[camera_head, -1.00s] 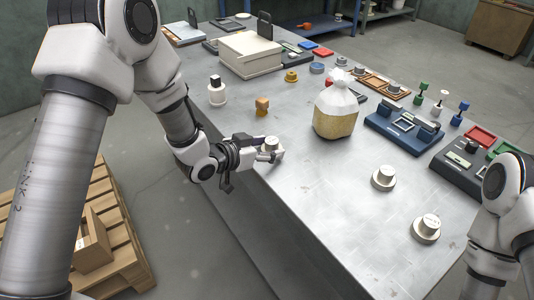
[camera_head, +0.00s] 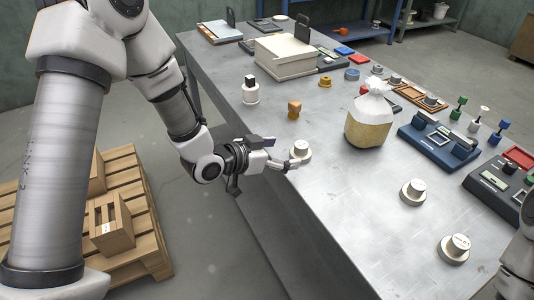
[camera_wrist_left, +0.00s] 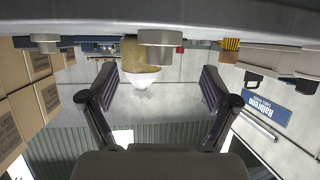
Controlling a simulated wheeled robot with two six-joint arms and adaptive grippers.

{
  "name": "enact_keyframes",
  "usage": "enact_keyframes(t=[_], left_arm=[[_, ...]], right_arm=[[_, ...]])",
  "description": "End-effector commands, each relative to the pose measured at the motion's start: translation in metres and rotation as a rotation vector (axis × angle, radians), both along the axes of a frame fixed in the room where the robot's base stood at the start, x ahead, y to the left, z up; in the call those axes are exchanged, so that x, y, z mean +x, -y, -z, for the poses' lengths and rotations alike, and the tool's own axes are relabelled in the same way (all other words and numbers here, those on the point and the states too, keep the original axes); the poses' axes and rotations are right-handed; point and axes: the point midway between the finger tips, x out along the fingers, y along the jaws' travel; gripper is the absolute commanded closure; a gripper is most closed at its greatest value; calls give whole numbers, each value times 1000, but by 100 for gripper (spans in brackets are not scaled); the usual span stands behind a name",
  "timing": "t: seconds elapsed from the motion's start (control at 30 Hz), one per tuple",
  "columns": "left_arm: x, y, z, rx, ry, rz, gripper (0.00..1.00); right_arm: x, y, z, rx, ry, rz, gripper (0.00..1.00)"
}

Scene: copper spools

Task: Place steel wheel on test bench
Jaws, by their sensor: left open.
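A grey steel wheel (camera_head: 300,150), a short cylinder on a wider round base, stands upright on the left edge of the grey metal bench (camera_head: 345,215). My left gripper (camera_head: 281,154) is open and empty beside it, with its fingertips close to the wheel's left side. In the left wrist view, which looks upside down, the wheel (camera_wrist_left: 162,42) lies beyond the open fingers, between them in the sideways direction and apart from them. Two similar wheels, one nearer (camera_head: 455,249) and one farther (camera_head: 412,191), stand on the bench's right part. My right gripper is out of view.
A tied bag with yellow contents (camera_head: 369,122) stands right of the wheel. An orange-brown piece (camera_head: 294,109) and a white bottle (camera_head: 250,92) stand behind it. Blue (camera_head: 438,145) and dark fixtures line the right side. Pallet and boxes (camera_head: 112,225) lie left on the floor.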

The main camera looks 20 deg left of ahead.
Motion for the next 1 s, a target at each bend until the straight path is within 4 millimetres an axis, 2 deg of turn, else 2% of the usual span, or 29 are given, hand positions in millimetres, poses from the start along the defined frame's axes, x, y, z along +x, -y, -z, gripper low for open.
enact_keyframes(t=[0.1,0.2,0.47,0.57,0.67,0.77,0.8,0.87,0.9,1.0], left_arm=[[-25,-16,-14,-9,1,-6,13],[-40,-24,-21,-7,1,-5,13],[-52,-30,-25,0,0,1,13],[-54,-30,-15,4,-30,-6,13],[-67,-30,35,19,-182,-51,13],[-108,-33,123,59,-462,-145,13],[-133,-35,159,85,-587,-193,13],[-176,-38,208,128,-763,-271,13],[-206,-41,234,161,-868,-320,13],[-270,-47,276,236,-1059,-422,13]], right_arm=[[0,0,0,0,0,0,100],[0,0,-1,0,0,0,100],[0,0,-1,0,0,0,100],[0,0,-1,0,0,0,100],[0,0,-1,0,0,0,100],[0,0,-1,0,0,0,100],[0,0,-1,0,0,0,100],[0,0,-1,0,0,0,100],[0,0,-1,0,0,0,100],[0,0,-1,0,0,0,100]])
